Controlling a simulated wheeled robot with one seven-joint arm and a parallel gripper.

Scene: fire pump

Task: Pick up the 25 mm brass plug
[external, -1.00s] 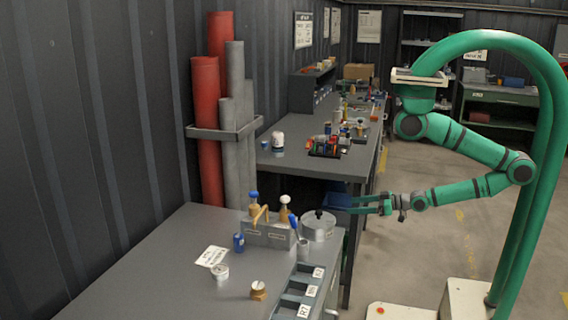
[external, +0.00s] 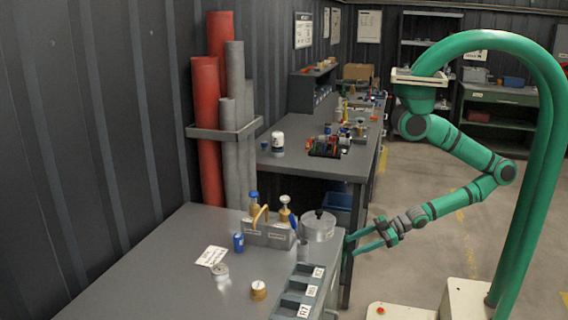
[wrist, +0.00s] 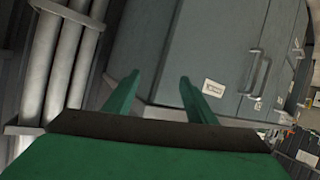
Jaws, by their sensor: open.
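A small brass piece with a pale top (external: 258,291) stands on the near grey bench in the external view, left of the labelled bins. It looks like a brass plug, but its size cannot be read. My gripper (external: 350,246) is at the bench's right edge, right of the metal pot and apart from the brass piece. In the wrist view my gripper (wrist: 160,88) has its two green fingers spread with nothing between them. The brass piece does not show in the wrist view.
The bench's left part is clear. A grey cabinet (wrist: 200,50) fills much of the wrist view.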

